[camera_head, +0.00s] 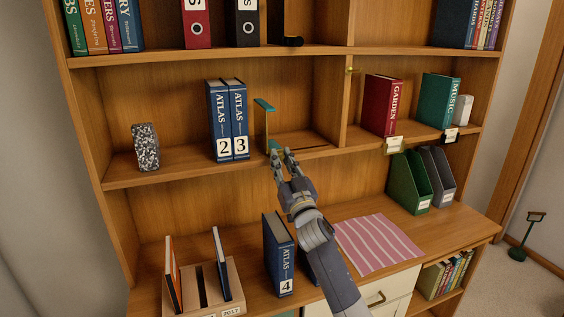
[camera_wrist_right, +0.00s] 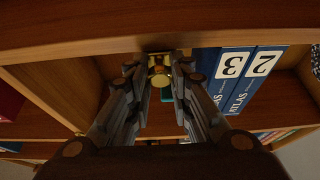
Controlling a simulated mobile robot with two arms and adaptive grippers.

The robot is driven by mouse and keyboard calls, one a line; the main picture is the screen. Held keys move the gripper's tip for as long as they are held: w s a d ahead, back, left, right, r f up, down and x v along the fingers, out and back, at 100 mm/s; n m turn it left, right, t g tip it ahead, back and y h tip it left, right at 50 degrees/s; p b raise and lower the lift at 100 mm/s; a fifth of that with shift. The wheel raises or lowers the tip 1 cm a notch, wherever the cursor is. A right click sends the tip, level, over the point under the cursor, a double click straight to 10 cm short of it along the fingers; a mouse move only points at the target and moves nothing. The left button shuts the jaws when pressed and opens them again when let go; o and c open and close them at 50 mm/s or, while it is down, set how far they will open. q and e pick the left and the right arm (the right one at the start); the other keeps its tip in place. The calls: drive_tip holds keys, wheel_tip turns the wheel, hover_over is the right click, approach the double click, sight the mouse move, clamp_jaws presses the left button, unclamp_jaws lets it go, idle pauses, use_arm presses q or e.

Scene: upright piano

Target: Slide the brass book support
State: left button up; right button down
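The brass book support (camera_head: 267,127) stands on the middle shelf, to the right of the blue atlas volumes 2 (camera_head: 219,122) and 3 (camera_head: 239,120), with a gap between. It has a thin brass upright, a teal top arm and a teal part low down by my gripper. My right gripper (camera_head: 281,153) is at the shelf's front edge, just below and in front of the support. In the right wrist view its fingers are apart, with a brass part of the support (camera_wrist_right: 160,78) between them. Contact cannot be made out. My left gripper is not in view.
A vertical divider (camera_head: 343,100) stands to the right, with a red Garden book (camera_head: 379,104) beyond it. A speckled block (camera_head: 146,147) is at the shelf's left. Below, atlas 4 (camera_head: 279,255) and a striped cloth (camera_head: 376,243) are on the desk.

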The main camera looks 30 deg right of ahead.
drive_tip(key=s+d, duration=0.1)
drive_tip(key=d, duration=0.4)
drive_tip(key=s+d, duration=0.1)
drive_tip(key=d, duration=0.3)
drive_tip(key=s+d, duration=0.1)
drive_tip(key=d, duration=0.4)
drive_tip(key=shift+s+d, duration=0.25)
drive_tip(key=shift+d, duration=0.1)
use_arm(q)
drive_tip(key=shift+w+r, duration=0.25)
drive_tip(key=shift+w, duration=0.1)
use_arm(e)
drive_tip(key=c, duration=1.4)
unclamp_jaws()
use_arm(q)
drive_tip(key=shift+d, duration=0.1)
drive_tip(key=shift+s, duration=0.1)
use_arm(e)
drive_tip(key=shift+f, duration=0.1)
drive_tip(key=v, duration=1.2)
drive_tip(key=shift+a, duration=0.1)
